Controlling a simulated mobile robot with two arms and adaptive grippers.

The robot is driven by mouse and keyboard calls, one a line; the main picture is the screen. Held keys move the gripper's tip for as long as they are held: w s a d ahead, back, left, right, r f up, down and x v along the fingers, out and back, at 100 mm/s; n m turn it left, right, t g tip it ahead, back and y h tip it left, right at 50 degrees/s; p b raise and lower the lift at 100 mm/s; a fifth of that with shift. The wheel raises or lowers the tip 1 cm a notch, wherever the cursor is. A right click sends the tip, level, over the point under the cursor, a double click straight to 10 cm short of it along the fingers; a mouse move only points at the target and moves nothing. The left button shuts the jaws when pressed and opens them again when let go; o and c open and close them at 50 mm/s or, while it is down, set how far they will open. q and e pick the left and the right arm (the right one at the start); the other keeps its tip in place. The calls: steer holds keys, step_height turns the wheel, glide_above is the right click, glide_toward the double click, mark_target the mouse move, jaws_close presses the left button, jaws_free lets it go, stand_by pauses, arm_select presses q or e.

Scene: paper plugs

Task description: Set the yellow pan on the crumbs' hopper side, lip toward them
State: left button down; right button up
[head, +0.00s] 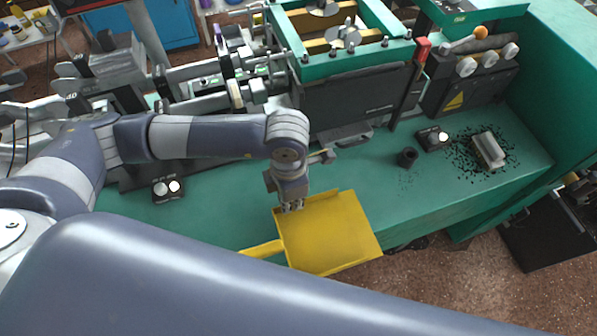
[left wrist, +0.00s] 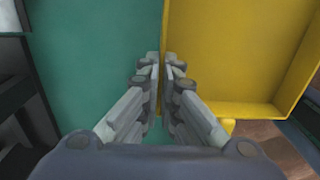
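The yellow pan (head: 325,235) is a shallow tray with raised walls and a handle (head: 262,248) out to the left. It overlaps the front edge of the green bench in the head view; whether it rests there or is held clear, I cannot tell. My left gripper (head: 291,208) is at its back left wall. In the left wrist view the fingers (left wrist: 160,75) are closed on the wall of the pan (left wrist: 225,55). Dark crumbs (head: 465,160) lie scattered around a pale block on the bench at right. I cannot identify the hopper for certain. My right gripper is out of view.
A small dark cup (head: 407,157) stands left of the crumbs, with fainter specks before it. A black button box (head: 433,138) is behind. A green-framed machine (head: 355,90) fills the back, and a tall green housing (head: 560,90) bounds the right. Bench between pan and cup is clear.

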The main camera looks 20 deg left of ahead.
arm_select(q)
steer(key=w+a, duration=0.1)
steer(key=w, duration=0.2)
steer(key=w+p, duration=0.1)
steer(key=w, duration=0.2)
steer(key=w+a+f+p, duration=0.1)
steer(key=w, duration=0.2)
steer(key=shift+w+a, duration=0.2)
steer(key=shift+a, duration=0.1)
step_height(320, 180, down, 3)
steer(key=shift+r+p, duration=0.2)
steer(key=shift+p, duration=0.7)
steer(key=shift+f, duration=0.6)
steer(key=c, duration=1.8)
jaws_free()
